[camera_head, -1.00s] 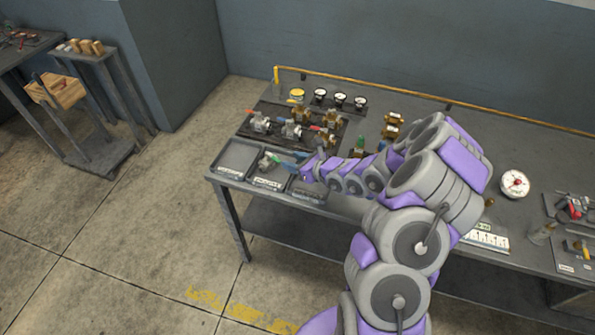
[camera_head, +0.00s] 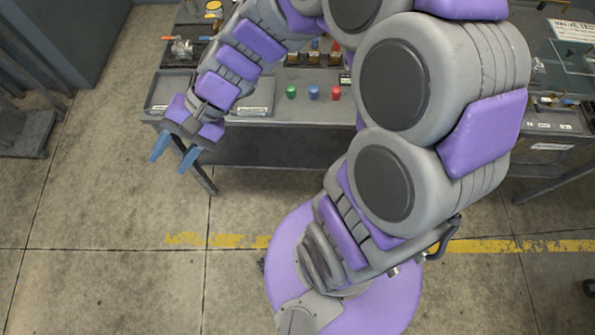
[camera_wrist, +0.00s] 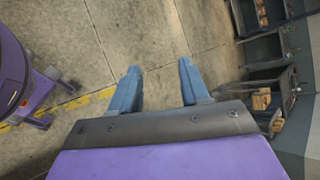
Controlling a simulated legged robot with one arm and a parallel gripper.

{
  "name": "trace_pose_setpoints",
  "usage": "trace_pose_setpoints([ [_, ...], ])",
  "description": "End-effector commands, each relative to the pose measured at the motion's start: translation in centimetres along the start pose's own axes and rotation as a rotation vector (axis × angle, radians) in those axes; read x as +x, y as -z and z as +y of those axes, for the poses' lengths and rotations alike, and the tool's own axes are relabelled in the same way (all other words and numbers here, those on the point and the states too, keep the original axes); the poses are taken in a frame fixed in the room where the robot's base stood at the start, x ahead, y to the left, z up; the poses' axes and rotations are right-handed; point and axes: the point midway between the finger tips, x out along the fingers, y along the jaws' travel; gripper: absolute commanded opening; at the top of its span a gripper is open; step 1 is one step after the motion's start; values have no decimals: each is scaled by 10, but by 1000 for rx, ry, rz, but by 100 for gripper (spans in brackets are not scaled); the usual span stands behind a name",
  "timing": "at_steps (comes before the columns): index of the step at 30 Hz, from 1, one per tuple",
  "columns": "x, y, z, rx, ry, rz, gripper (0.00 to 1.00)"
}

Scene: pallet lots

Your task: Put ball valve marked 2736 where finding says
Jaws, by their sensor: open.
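My gripper (camera_head: 174,159) is open and empty, pointing down over the floor in front of the bench's left end. Its two blue fingers also show in the wrist view (camera_wrist: 160,70), with only floor between them. A metal valve (camera_head: 181,47) sits on the dark rack behind the trays; no number on it can be read. A left tray (camera_head: 165,92) and a right tray (camera_head: 257,97) stand at the bench's front edge. My arm hides the space between them and much of the rack. The valve marked 2736 and the finding cannot be made out.
A sign (camera_head: 574,29) stands at the far right. A side stand (camera_head: 25,133) is at the left. The floor in front is clear, crossed by a yellow line.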

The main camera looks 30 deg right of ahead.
Motion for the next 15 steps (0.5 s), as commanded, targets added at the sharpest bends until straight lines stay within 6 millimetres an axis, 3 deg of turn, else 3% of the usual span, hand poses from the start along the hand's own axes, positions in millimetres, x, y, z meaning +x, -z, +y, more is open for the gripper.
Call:
trace_pose_setpoints([
  [1, -3, -16, 14, -69, -80, 9, 46],
  [6, -26, -53, 76, -257, -371, 41, 46],
  [12, -74, -75, 144, -390, -691, 107, 46],
  [15, -97, -81, 166, -420, -803, 138, 46],
])
